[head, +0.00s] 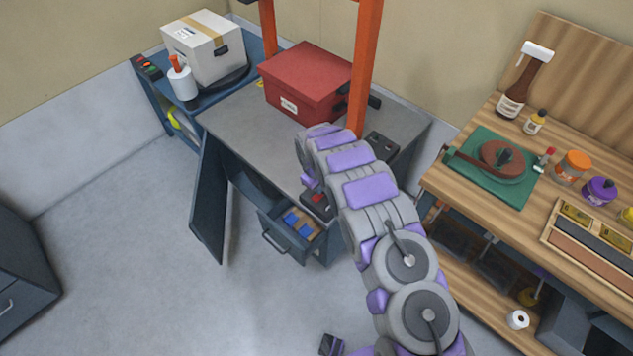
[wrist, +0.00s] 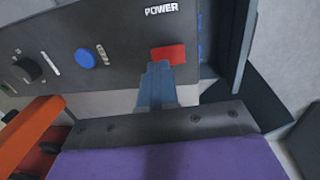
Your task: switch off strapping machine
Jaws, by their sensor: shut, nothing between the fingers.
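The strapping machine has a grey top (head: 235,118) and an orange arch (head: 365,60). In the wrist view its dark control panel (wrist: 110,55) carries a red switch (wrist: 168,54) below the word POWER, a blue button (wrist: 85,58) and a black knob (wrist: 30,68). My gripper (wrist: 160,68) is shut and empty, its bluish tips at the lower left edge of the red switch. I cannot tell whether they touch it. In the head view my arm hides most of my gripper, near the panel on the machine's front.
A red box (head: 305,80) sits on the machine under the arch. A cabinet door (head: 208,205) and a drawer (head: 290,238) stand open at the front. A wooden workbench (head: 470,195) with bottles and jars is at the right.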

